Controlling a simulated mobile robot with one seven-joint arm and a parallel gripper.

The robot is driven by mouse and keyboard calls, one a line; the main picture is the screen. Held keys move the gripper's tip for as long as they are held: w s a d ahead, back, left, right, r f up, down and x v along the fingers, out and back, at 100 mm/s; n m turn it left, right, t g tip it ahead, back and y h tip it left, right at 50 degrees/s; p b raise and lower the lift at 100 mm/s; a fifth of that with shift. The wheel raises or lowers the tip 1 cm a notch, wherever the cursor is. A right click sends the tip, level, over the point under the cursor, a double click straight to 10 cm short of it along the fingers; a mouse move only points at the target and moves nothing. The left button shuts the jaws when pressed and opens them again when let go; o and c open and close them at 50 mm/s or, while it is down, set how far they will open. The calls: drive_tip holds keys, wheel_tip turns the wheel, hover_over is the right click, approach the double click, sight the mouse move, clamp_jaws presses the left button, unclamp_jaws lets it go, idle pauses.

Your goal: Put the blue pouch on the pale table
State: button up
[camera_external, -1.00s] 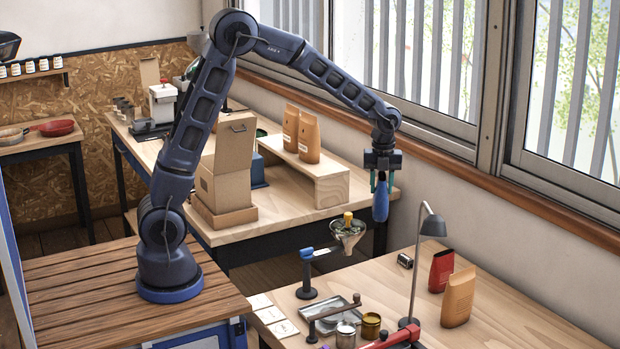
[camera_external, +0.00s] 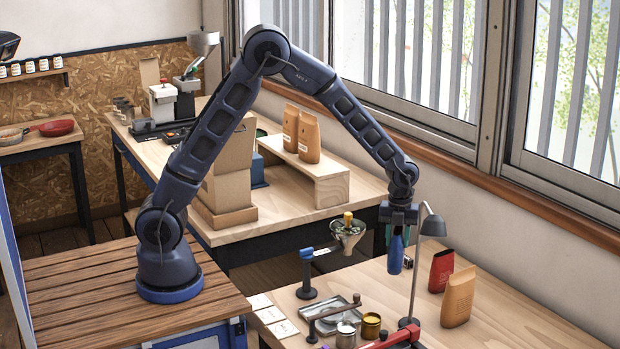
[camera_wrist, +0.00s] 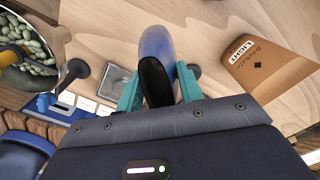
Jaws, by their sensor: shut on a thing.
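The blue pouch (camera_external: 395,256) hangs upright from my gripper (camera_external: 397,237), above the near pale wooden table (camera_external: 510,320). A gap seems to remain between the pouch's lower end and the tabletop. In the wrist view, the teal fingers of my gripper (camera_wrist: 158,88) are closed on both sides of the blue pouch (camera_wrist: 156,40), which has a dark oval on it. The tabletop shows behind it in the wrist view (camera_wrist: 105,45).
A lamp (camera_external: 416,265) stands very close to the pouch. A red pouch (camera_external: 441,270) and an orange pouch (camera_external: 457,298) stand to the right. A funnel of beans (camera_external: 348,233), a metal tray (camera_external: 332,312) and tins are left. The table's right front is clear.

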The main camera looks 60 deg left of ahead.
sight(395, 269)
wheel_tip(395, 269, down, 11)
drive_tip(key=shift+r, duration=0.15)
idle(0.4)
drive_tip(key=o, duration=1.2)
